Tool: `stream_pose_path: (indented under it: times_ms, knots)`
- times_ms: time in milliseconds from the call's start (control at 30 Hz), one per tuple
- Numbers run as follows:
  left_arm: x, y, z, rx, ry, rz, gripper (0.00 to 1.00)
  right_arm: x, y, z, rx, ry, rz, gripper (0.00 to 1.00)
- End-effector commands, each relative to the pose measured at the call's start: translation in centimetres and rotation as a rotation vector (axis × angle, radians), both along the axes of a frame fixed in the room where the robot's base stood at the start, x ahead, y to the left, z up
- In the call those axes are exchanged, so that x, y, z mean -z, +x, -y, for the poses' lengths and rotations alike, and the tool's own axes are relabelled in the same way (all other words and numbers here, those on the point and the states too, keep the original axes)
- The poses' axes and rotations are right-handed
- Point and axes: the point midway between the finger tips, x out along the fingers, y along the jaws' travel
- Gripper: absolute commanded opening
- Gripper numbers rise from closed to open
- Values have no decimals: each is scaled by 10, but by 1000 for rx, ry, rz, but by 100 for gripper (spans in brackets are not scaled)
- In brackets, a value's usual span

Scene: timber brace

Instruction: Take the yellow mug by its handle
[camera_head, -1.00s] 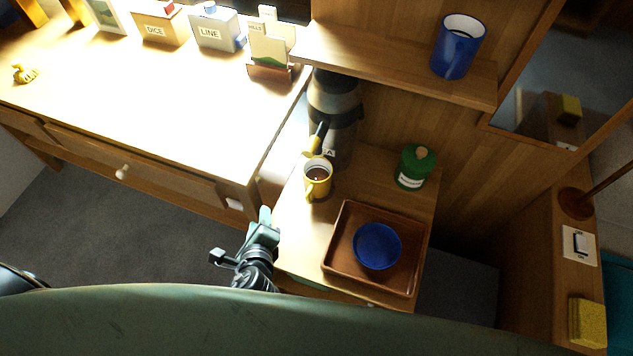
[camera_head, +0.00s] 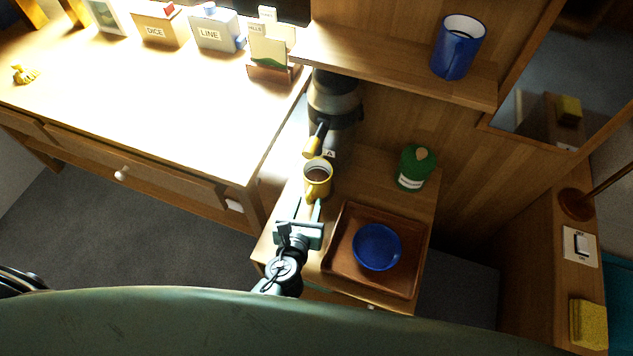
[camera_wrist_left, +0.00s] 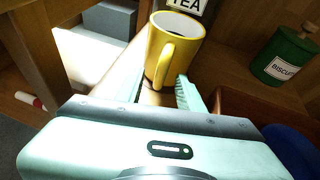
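The yellow mug (camera_head: 318,178) stands upright on the small wooden side surface, with brown liquid inside. In the left wrist view the mug (camera_wrist_left: 182,40) is just ahead, its handle (camera_wrist_left: 164,65) facing me. My left gripper (camera_head: 308,207) is at the handle's near side. Its two fingers (camera_wrist_left: 160,86) are open, one on each side of the handle's lower end. I see a gap between fingers and handle; whether either touches is hard to tell. My right gripper is not in view.
A wooden tray (camera_head: 341,267) with a blue bowl (camera_head: 376,246) lies right of my left gripper. A green biscuit jar (camera_head: 415,168) stands right of the mug. A shelf (camera_head: 395,62) with a blue mug (camera_head: 458,46) is above.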

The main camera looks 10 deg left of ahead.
Motion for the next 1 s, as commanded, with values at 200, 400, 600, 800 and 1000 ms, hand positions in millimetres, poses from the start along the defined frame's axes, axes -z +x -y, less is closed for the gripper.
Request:
stream_pose_path:
  times_ms: [200, 400, 600, 800, 1000]
  knots:
    - [1, 2, 0, 0, -1, -1, 38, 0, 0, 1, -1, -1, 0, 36]
    - [1, 2, 0, 0, -1, 0, 0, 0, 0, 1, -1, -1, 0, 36]
    - [1, 2, 0, 0, -1, 0, 0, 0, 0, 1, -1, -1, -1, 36]
    - [1, 2, 0, 0, -1, 0, 0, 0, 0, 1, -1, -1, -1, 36]
    - [1, 2, 0, -1, -1, 0, 0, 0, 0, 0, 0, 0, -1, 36]
